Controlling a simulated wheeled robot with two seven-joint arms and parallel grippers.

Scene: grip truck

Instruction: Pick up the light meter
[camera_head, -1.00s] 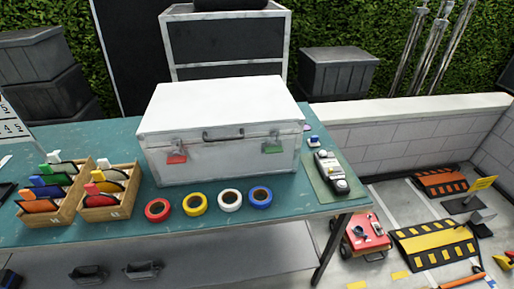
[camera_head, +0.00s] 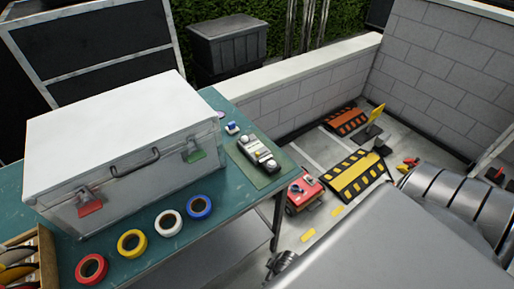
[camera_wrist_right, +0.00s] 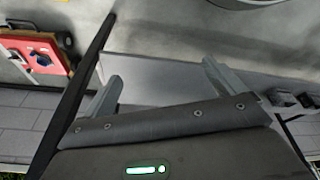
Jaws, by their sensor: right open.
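A black and white hand-held device with a pale dome (camera_head: 258,153), which looks like the light meter, lies on a green mat (camera_head: 272,181) at the table's right end, in the head view. My right arm fills the lower right of the head view, apart from the device. My right gripper (camera_wrist_right: 163,88) shows in the right wrist view, its two fingers apart with nothing between them. The device cannot be made out in the wrist view. My left gripper is in no current view.
A large white case (camera_head: 110,140) stands left of the mat on the teal table (camera_head: 190,240). Several tape rolls (camera_head: 168,223) lie in front of it. Small items (camera_head: 232,128) sit behind the device. A red cart (camera_head: 304,190) and a yellow-black ramp (camera_head: 353,176) are on the floor beyond.

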